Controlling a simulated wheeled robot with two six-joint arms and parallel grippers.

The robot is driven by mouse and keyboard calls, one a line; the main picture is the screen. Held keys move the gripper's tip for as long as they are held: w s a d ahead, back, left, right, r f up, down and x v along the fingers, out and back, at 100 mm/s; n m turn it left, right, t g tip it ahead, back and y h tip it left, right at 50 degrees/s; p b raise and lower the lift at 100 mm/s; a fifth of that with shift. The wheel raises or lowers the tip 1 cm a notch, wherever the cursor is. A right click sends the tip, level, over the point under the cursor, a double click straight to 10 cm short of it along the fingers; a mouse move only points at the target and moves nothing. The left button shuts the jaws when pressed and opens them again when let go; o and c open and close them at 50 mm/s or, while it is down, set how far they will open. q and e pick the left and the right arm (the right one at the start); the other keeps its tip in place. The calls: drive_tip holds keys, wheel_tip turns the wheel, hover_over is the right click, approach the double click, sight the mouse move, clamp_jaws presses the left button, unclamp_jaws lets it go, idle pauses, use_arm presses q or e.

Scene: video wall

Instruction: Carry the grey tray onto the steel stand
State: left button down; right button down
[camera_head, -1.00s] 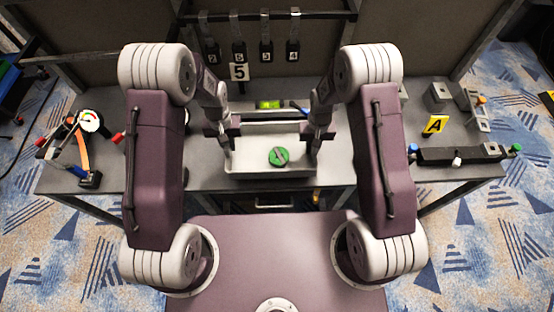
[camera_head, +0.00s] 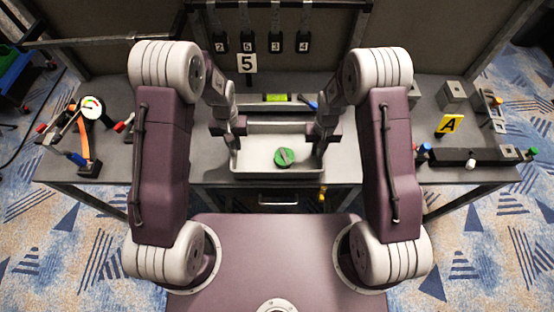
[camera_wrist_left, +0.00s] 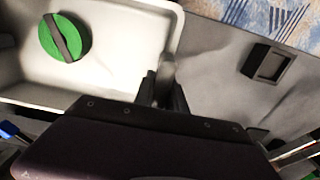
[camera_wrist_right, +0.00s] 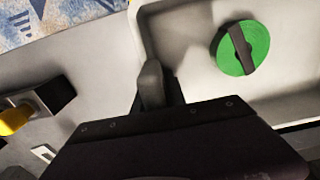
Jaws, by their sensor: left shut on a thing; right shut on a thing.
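The grey tray (camera_head: 250,160) is in the middle of the head view, at the bench's front edge, with a green round piece with a dark bar (camera_head: 285,157) lying in it. My left gripper (camera_head: 234,141) is shut on the tray's left wall, and my right gripper (camera_head: 320,143) is shut on its right wall. The tray looks about level; I cannot tell how far it is above the bench. Its inside also shows in the left wrist view (camera_wrist_left: 120,45) and the right wrist view (camera_wrist_right: 190,25). I cannot single out the steel stand.
The bench (camera_head: 380,165) has a gauge with hoses (camera_head: 92,108) at left and a yellow A sign (camera_head: 450,124), grey blocks (camera_head: 452,95) and a dark bar fixture (camera_head: 455,156) at right. A green level (camera_head: 277,98) lies behind the tray. Numbered tags hang at the back.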

use_arm(q)
drive_tip(key=shift+f+b, duration=0.4)
drive_tip(key=shift+f, duration=0.35)
use_arm(e)
drive_tip(key=shift+f, duration=0.8)
use_arm(q)
drive_tip(key=c, duration=1.4)
unclamp_jaws()
drive_tip(key=shift+r+p, duration=0.35)
drive_tip(key=shift+p, duration=0.05)
use_arm(e)
drive_tip(key=c, duration=1.4)
unclamp_jaws()
drive_tip(key=shift+r, duration=0.4)
use_arm(q)
drive_tip(key=shift+o, duration=0.2)
use_arm(e)
drive_tip(key=shift+o, duration=0.2)
use_arm(q)
wheel_tip(320, 180, up, 12)
drive_tip(key=shift+r, duration=0.1)
use_arm(e)
wheel_tip(320, 180, up, 12)
